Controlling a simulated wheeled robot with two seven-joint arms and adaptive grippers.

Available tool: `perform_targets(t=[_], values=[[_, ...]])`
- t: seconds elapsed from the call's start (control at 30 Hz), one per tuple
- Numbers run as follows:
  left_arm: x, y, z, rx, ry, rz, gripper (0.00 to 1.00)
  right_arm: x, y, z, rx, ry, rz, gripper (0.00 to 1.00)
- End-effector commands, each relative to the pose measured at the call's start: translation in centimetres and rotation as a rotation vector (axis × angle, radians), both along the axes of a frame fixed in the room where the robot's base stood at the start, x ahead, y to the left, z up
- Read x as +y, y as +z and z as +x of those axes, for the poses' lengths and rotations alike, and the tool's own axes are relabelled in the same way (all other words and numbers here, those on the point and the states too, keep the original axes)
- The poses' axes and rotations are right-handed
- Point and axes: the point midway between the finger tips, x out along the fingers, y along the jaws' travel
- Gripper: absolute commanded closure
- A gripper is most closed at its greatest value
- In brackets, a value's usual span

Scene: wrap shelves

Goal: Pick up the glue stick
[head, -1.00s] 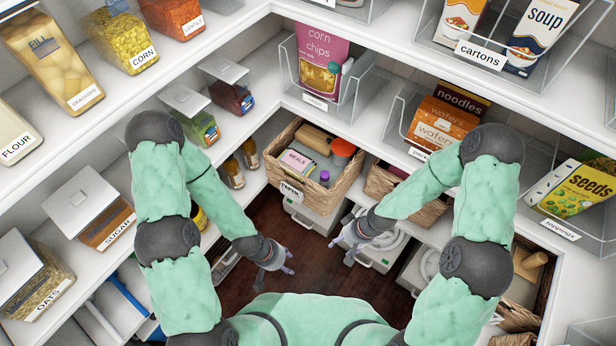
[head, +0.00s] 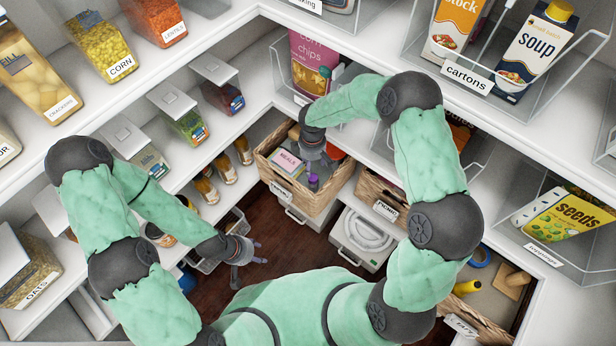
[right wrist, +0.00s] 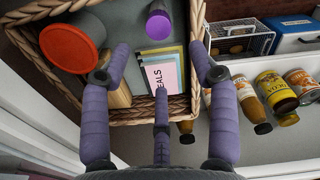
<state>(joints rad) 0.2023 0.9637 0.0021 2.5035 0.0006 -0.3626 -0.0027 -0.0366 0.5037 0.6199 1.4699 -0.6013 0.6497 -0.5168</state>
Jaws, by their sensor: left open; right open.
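The glue stick seems to be the purple-topped cylinder (right wrist: 159,22) standing in the wicker basket in the right wrist view. It also shows as a small purple spot (head: 313,180) in the head view, partly hidden by my right gripper. My right gripper (head: 316,168) is over the basket, open and empty. In the right wrist view its purple fingers (right wrist: 160,68) are spread, with the glue stick ahead of them, apart from the fingertips. My left gripper (head: 250,262) is open and empty above the dark floor at the lower left.
The wicker basket (right wrist: 195,65) also holds a red-lidded round container (right wrist: 70,45), a pink MEALS booklet (right wrist: 165,75) and a wooden piece (right wrist: 118,96). Its rim surrounds them. The corn chips bag (head: 314,65) stands on the shelf above. Bottles and jars (right wrist: 276,88) line the neighbouring shelf.

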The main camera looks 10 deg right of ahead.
Motion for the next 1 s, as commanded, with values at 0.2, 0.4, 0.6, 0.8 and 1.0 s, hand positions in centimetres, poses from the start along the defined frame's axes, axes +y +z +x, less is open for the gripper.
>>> perform_targets(t=[0.2,0.4,0.6,0.8,1.0], values=[[0.0,-0.9,0.0,0.001,0.0,0.0,0.51,-0.1,-2.5,-0.1,0.005,0.001,-0.002,0.4],[0.0,-1.7,0.0,0.001,0.0,0.0,0.51,-0.1,-5.3,-0.1,0.004,0.001,-0.001,0.4],[0.0,-2.0,0.0,0.001,0.0,0.0,0.51,-0.2,-6.3,-0.1,0.002,0.001,-0.001,0.4],[0.0,-3.3,0.0,0.0,0.0,0.0,0.51,-0.6,-9.1,-0.5,0.004,-0.001,-0.001,0.4],[0.0,-3.9,0.0,0.0,0.0,0.0,0.51,-0.5,-10.8,-0.4,0.001,0.0,0.0,0.4]])
